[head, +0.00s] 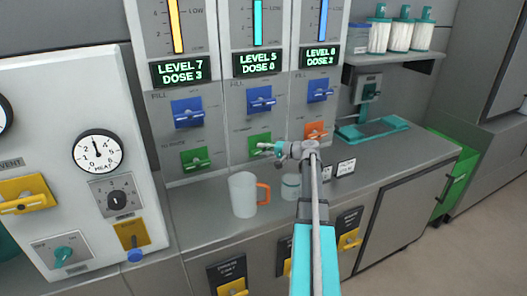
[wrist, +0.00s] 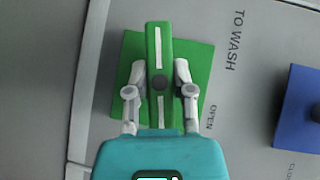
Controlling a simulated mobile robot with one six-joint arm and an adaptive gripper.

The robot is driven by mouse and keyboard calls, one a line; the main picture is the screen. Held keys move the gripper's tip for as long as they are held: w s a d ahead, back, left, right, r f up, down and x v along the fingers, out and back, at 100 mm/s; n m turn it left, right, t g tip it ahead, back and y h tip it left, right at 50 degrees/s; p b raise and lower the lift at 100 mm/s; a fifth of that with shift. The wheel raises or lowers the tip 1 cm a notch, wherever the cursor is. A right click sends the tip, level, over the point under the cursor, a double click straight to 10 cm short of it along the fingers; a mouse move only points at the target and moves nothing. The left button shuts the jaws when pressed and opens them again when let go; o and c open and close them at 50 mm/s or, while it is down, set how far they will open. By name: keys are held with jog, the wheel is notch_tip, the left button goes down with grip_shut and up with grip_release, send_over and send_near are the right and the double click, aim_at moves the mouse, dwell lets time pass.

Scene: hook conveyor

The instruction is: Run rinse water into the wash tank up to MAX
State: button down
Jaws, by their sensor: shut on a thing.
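My gripper (head: 279,148) is at the green valve of the middle column in the head view. In the wrist view my gripper (wrist: 158,72) has one finger on each side of a green bar handle (wrist: 159,48) with a white stripe, and is shut on it. The handle sits on a green plate (wrist: 196,72) beside the words "TO WASH" and "OPEN". The middle column has a teal level gauge (head: 257,22) and a display (head: 257,63) that seems to read "LEVEL 5 DOSE 8". No tank marked MAX can be made out.
Blue valves (head: 187,112) sit above green (head: 195,160) and orange (head: 315,131) ones. A clear jug with an orange handle (head: 243,194) and a small jar (head: 291,187) stand on the counter below my arm. A gauge panel (head: 95,100) stands at left.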

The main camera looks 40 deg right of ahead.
jog(key=shift+f+m+t+y+b, duration=0.25)
jog(key=shift+m+t+b, duration=0.3)
jog(key=shift+b, duration=0.4)
jog(key=shift+r, duration=0.25)
jog(key=shift+c, duration=2.4)
grip_release()
jog(key=shift+y, duration=0.25)
jog(key=shift+s+d, duration=0.1)
jog(key=v, duration=0.7)
jog(key=shift+s+f, duration=0.1)
jog(key=shift+s, duration=0.05)
